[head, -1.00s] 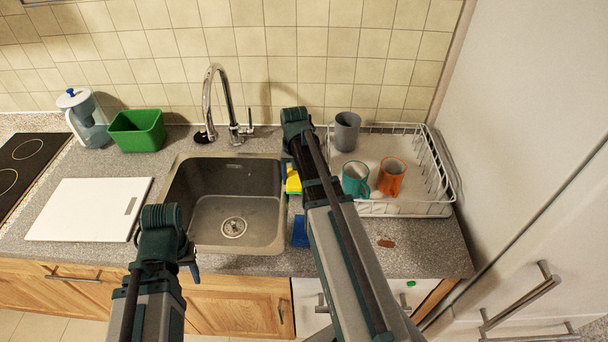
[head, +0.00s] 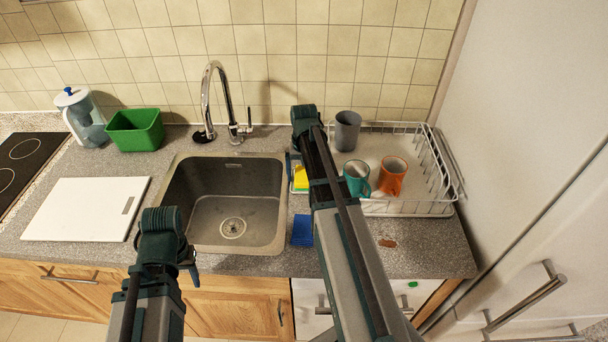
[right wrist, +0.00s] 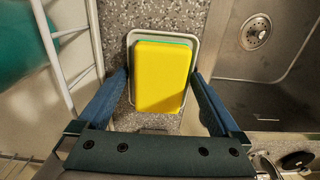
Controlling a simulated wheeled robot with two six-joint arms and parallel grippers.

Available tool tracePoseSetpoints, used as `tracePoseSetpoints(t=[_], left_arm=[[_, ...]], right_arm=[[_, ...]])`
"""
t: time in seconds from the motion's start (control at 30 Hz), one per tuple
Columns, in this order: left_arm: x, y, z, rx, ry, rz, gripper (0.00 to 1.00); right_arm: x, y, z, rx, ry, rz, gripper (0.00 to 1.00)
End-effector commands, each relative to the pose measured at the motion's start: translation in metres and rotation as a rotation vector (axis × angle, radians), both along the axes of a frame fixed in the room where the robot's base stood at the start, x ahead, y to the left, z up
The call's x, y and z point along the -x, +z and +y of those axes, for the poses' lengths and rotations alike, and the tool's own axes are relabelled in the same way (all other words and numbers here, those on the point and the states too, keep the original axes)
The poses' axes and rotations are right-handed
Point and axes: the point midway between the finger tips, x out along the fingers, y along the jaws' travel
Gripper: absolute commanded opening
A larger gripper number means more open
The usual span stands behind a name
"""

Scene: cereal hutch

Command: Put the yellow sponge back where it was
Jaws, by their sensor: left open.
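The yellow sponge (head: 301,178) lies on the counter strip between the sink and the dish rack. In the right wrist view the sponge (right wrist: 162,78) shows a thin green layer at its top edge and lies within a light-rimmed holder (right wrist: 130,38). My right gripper (right wrist: 160,82) is open, one finger on each side of the sponge, with a small gap at the left finger; contact at the right finger is unclear. In the head view the right arm hides part of this gripper (head: 291,168). My left gripper (head: 192,264) is open and empty at the sink's front left.
The sink (head: 205,212) is empty. A white dish rack (head: 415,209) holds a grey cup (head: 347,131), a teal mug (head: 356,179) and an orange mug (head: 392,177). A blue cloth or pad (head: 302,230) lies in front of the sponge. A green bin (head: 136,131) stands behind a white board (head: 85,208).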

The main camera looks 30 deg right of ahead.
Motion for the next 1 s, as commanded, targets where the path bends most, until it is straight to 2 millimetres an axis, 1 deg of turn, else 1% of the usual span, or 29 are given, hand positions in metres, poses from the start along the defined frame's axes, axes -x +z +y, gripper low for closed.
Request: tracePoseSetpoints(t=[0.27,0.47,0.67,1.0], left_arm=[[0.0,0.001,0.0,0.0,0.0,0.0,0.5],[0.0,0.012,0.0,0.0,0.0,0.0,0.5],[0.0,0.036,0.0,0.0,0.0,0.0,0.5],[0.0,0.09,0.0,0.0,-0.002,0.0,0.5]], right_arm=[[0.0,0.001,0.0,0.0,0.0,0.0,1.0],[0.0,0.012,0.0,0.0,0.0,0.0,1.0],[0.0,0.036,0.0,0.0,0.0,0.0,1.0],[0.0,0.09,0.0,0.0,0.0,0.0,1.0]])
